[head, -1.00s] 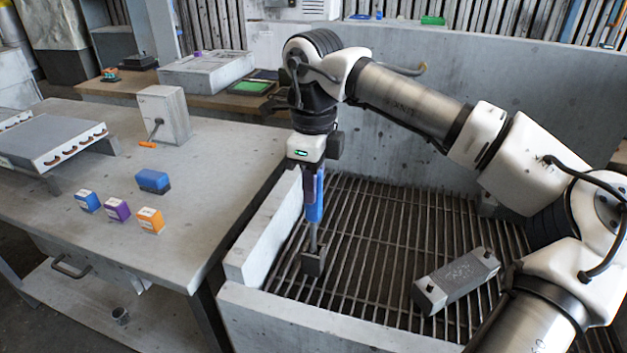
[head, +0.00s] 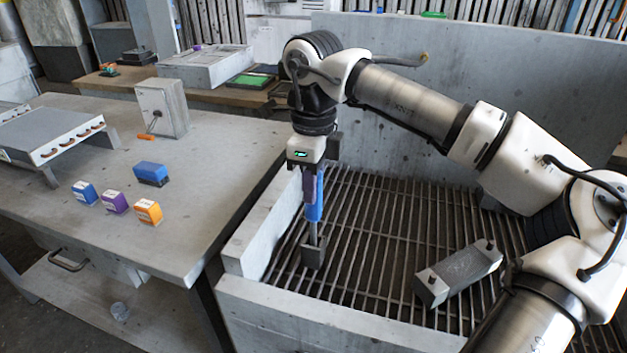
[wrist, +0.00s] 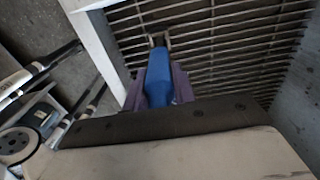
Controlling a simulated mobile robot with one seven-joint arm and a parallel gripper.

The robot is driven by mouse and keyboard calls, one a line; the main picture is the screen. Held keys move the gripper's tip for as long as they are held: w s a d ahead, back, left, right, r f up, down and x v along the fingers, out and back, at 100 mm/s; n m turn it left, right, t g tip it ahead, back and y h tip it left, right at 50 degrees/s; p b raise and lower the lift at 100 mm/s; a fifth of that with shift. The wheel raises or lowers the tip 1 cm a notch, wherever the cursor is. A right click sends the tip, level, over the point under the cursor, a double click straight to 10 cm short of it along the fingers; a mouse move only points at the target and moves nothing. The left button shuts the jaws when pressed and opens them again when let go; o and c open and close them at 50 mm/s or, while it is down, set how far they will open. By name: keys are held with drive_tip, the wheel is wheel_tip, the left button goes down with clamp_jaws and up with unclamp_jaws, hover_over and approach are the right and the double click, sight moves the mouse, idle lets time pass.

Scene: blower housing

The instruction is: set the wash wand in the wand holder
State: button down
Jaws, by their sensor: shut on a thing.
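The wash wand (head: 314,205) has a blue handle and a thin metal tube pointing down, nearly upright. My gripper (head: 311,184) is shut on the blue handle. In the wrist view, my gripper (wrist: 158,92) has purple fingers on both sides of the wand's blue handle (wrist: 158,70). A small dark block, apparently the wand holder (head: 313,256), stands on the grating at the tube's lower end. The tube meets the block in the head view; I cannot tell how deep its tip sits. The wand's far end is mostly hidden in the wrist view.
A concrete-walled basin (head: 246,248) surrounds the slatted grating (head: 375,225). A grey metal block (head: 458,272) lies on the grating to the right. The workbench (head: 200,190) at left holds several small coloured boxes. The middle of the grating is clear.

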drive_tip(key=shift+f, duration=0.1)
drive_tip(key=shift+f+b, duration=0.6)
drive_tip(key=shift+f, duration=0.3)
idle(0.3)
drive_tip(key=c, duration=1.1)
unclamp_jaws()
drive_tip(key=shift+o, duration=0.2)
wheel_tip(320, 180, up, 14)
drive_tip(key=shift+f+b, duration=0.1)
drive_tip(key=shift+b, duration=0.2)
